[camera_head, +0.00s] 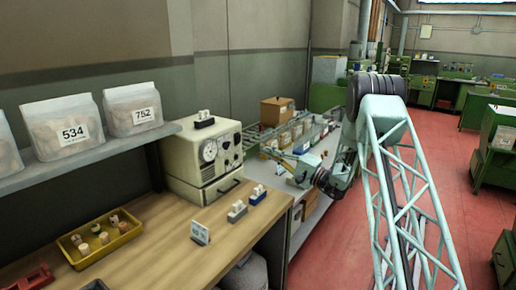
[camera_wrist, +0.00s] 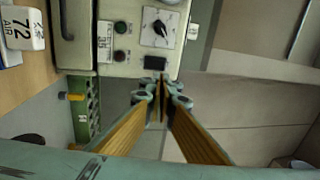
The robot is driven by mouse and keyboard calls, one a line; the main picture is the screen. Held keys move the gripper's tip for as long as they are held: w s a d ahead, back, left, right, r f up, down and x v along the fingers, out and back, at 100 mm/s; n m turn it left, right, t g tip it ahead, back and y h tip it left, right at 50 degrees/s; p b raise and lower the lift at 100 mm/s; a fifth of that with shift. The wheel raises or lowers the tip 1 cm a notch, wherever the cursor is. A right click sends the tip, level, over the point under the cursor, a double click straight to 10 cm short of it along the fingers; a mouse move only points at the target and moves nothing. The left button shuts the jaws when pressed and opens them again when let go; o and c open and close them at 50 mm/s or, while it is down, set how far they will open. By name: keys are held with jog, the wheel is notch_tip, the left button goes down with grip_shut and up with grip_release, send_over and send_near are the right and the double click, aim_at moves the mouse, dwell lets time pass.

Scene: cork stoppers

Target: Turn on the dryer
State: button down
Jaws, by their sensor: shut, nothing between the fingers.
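The dryer (camera_head: 203,160) is a cream box with a round dial gauge, standing at the back right of the wooden bench. In the wrist view its front panel (camera_wrist: 140,12) shows a rotary knob (camera_wrist: 160,27) with a dark pointer, two small round buttons (camera_wrist: 121,28) one above the other in the picture, and a black rectangular switch (camera_wrist: 155,63) at the panel's edge. My gripper (camera_wrist: 161,94) is shut and empty, its tips just below the black switch in the picture; contact cannot be told. In the head view my gripper (camera_head: 268,153) is right of the dryer.
A yellow tray (camera_head: 98,262) with corks and several small label stands (camera_head: 200,233) are on the bench. A shelf (camera_head: 95,157) above holds numbered bags of corks. Behind my gripper, a side table carries boxes and a cardboard carton (camera_head: 277,111). Red floor lies open to the right.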

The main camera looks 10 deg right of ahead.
aim_at(240, 137)
jog(key=shift+b+x, duration=0.7)
jog(key=shift+x, duration=6.2)
jog(key=shift+w+d, duration=0.1)
jog(key=shift+d, duration=0.1)
